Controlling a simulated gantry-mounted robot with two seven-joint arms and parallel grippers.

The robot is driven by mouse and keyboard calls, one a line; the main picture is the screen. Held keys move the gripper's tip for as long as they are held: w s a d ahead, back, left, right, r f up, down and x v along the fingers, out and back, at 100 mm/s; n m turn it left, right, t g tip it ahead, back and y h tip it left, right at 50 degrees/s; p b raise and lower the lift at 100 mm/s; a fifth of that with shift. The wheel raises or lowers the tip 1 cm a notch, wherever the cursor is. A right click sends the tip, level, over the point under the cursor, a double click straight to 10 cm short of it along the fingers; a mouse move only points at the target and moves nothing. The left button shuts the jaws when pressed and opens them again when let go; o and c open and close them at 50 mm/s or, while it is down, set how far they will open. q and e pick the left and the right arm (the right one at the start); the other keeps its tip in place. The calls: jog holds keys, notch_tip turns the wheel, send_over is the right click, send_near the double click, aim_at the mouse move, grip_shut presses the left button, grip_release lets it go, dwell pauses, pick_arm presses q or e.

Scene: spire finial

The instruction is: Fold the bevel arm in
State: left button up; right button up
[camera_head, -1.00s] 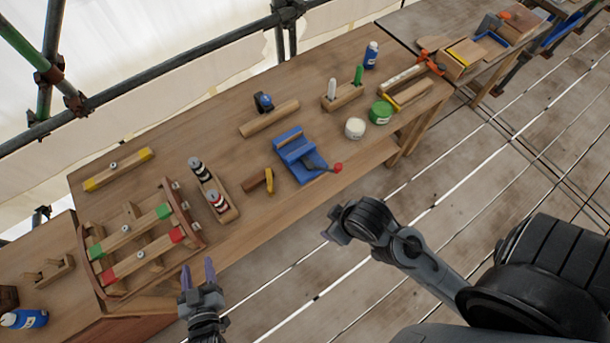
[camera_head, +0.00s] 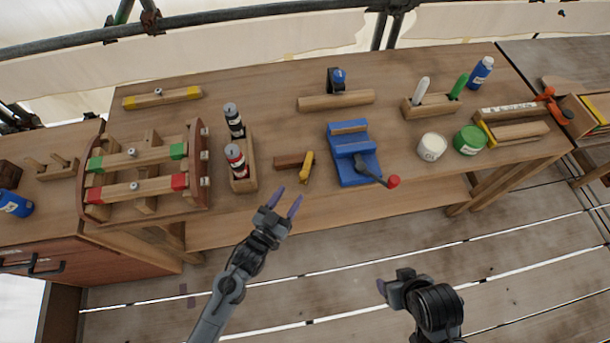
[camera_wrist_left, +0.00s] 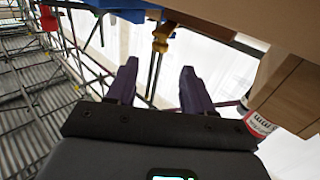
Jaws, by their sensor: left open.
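The bevel lies on the bench, with a brown wooden stock (camera_head: 288,161) and a yellow arm (camera_head: 307,166). The yellow arm stands out at an angle from the right end of the stock, towards the bench's front edge. My left gripper (camera_head: 286,205) is open and empty, just in front of the bevel and apart from it. In the left wrist view, the yellow arm (camera_wrist_left: 161,40) shows beyond and between the open fingers (camera_wrist_left: 155,85). My right gripper (camera_head: 388,287) is in front of the bench, away from the bevel; its jaw opening is unclear.
A blue vise (camera_head: 352,150) with a red-knobbed handle stands right of the bevel. A wooden holder (camera_head: 243,182) with two bottles stands to its left. A clamped rack (camera_head: 148,170) is farther left. The bench top in front of the bevel is clear.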

aim_at(301, 178)
pick_arm(q)
jog(key=b+x, duration=0.1)
jog(key=x, duration=0.8)
grip_shut()
